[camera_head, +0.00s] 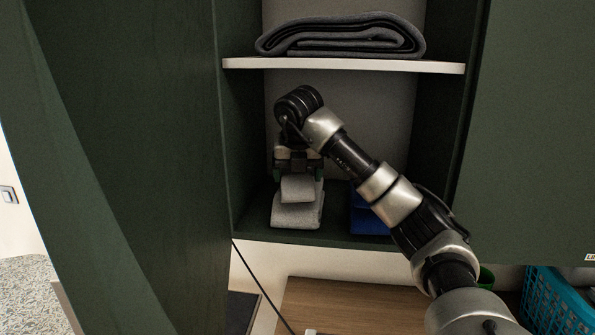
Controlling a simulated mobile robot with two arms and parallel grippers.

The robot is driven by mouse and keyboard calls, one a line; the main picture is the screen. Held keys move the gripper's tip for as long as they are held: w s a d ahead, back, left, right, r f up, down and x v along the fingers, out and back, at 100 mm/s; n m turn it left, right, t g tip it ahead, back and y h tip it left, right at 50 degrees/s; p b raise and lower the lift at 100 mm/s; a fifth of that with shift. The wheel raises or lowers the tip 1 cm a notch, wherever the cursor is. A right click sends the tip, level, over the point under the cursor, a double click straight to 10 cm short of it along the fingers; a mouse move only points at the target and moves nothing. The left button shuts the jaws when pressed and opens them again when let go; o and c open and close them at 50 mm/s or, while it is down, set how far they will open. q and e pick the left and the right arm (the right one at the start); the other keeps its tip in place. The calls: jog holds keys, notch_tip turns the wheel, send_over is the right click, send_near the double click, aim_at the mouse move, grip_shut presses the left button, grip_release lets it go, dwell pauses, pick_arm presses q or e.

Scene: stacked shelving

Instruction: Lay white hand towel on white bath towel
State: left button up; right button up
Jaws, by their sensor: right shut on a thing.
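My right gripper (298,172) points down inside the lower shelf compartment. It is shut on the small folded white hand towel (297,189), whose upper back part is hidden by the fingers. The larger folded white bath towel (297,215) lies on the compartment floor directly below. The hand towel appears at or just over the top of the bath towel; I cannot tell whether it rests its full weight there. My left gripper is not in view.
A folded dark grey blanket (340,37) lies on the white shelf board (345,65) above. A blue folded cloth (367,218) sits right of the towels, partly behind my arm. Green cabinet sides flank the opening. A blue basket (548,300) stands at lower right.

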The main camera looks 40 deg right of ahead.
jog(key=shift+d+f, duration=0.2)
jog(key=shift+d, duration=0.45)
jog(key=o, duration=0.8)
jog(key=shift+a+r, duration=0.1)
jog(key=shift+a, duration=0.15)
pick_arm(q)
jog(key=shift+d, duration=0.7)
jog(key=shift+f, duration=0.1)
pick_arm(e)
jog(key=shift+r, duration=0.1)
